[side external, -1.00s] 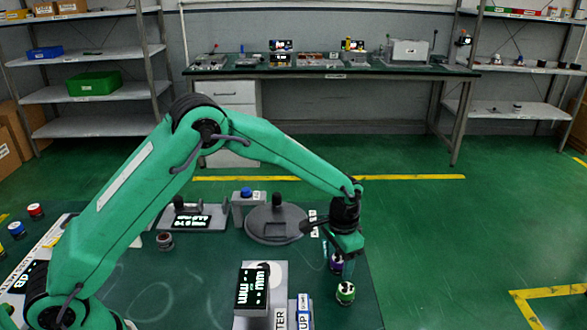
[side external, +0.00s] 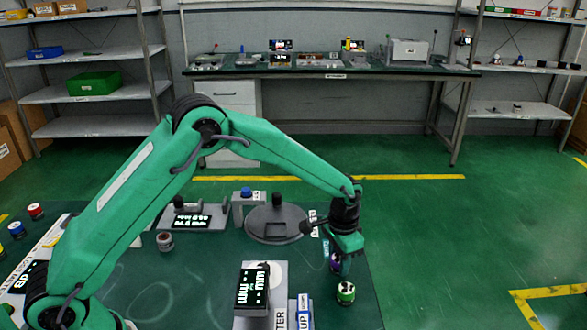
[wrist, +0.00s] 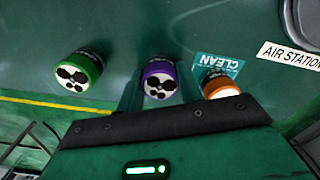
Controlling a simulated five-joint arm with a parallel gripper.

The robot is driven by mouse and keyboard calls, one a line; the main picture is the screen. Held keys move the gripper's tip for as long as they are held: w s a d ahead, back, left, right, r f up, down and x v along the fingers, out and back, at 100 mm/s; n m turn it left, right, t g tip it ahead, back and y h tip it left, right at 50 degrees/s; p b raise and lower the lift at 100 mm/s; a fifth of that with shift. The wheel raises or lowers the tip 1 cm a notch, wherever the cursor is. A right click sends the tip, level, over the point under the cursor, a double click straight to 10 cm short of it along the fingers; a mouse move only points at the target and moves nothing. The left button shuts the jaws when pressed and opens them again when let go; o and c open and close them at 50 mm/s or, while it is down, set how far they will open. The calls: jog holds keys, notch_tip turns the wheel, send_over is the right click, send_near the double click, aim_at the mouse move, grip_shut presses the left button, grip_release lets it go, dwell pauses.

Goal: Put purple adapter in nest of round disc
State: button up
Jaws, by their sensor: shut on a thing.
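The purple adapter (wrist: 160,82) has a purple rim and a pale face with dark holes. It is between the fingers of my gripper (wrist: 158,92), which is shut on it. In the side view the purple adapter (side external: 336,262) is partly hidden by my gripper (side external: 342,258), low over the right part of the green mat. The round disc (side external: 262,230) is a grey plate with a dark upright knob, on the mat to the left of and behind my gripper. I cannot make out its nest clearly.
A green adapter (wrist: 82,70) and an orange one (wrist: 220,84) stand on either side of the purple one. A grey meter block (side external: 262,290) stands at the front. A blue-topped stand (side external: 246,198) is left of the disc.

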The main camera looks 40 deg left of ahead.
jog(key=shift+r, duration=0.1)
jog(key=shift+r, duration=0.8)
notch_tip(320, 180, up, 2)
jog(key=shift+r, duration=0.25)
jog(key=s+d+r, duration=0.6)
jog(key=s+d, duration=0.2)
jog(key=shift+s+r, duration=0.3)
jog(key=shift+r, duration=0.1)
jog(key=w+a+r+n, duration=0.2)
jog(key=a+n, duration=0.8)
jog(key=a, duration=0.8)
jog(key=w+a+f, duration=0.1)
jog(key=a+f, duration=0.1)
jog(key=a, duration=0.1)
jog(key=w+a+f, duration=0.2)
jog(key=a, duration=0.1)
jog(key=w+a+f, duration=0.2)
jog(key=a+f, duration=0.1)
jog(key=a, duration=0.1)
jog(key=shift+s+f, duration=0.1)
jog(key=shift+f, duration=1.95)
